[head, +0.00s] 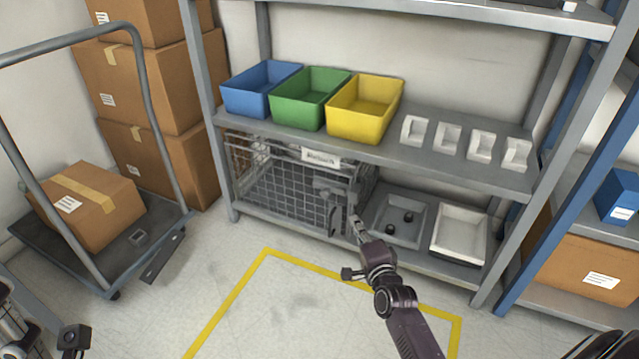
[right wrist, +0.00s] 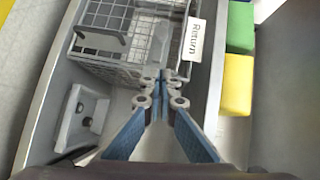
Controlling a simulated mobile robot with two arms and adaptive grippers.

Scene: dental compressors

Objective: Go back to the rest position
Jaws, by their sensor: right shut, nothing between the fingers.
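My right gripper (head: 355,226) reaches in from the bottom right of the head view, in front of the lower shelf. In the right wrist view my right gripper (right wrist: 162,75) is shut and empty, its fingertips together near the corner of the wire basket. The wire basket (head: 285,190) stands on the lower shelf with a white label on its top rim; it also shows in the right wrist view (right wrist: 110,40). Whether the fingertips touch the basket I cannot tell.
Blue (head: 258,88), green (head: 308,98) and yellow (head: 362,108) bins and several white holders stand on the middle shelf. A grey tray (head: 372,222) with dark round pieces and a white tray (head: 460,235) sit on the lower shelf. A cart (head: 60,250) stands left. The yellow-marked floor (head: 300,310) is clear.

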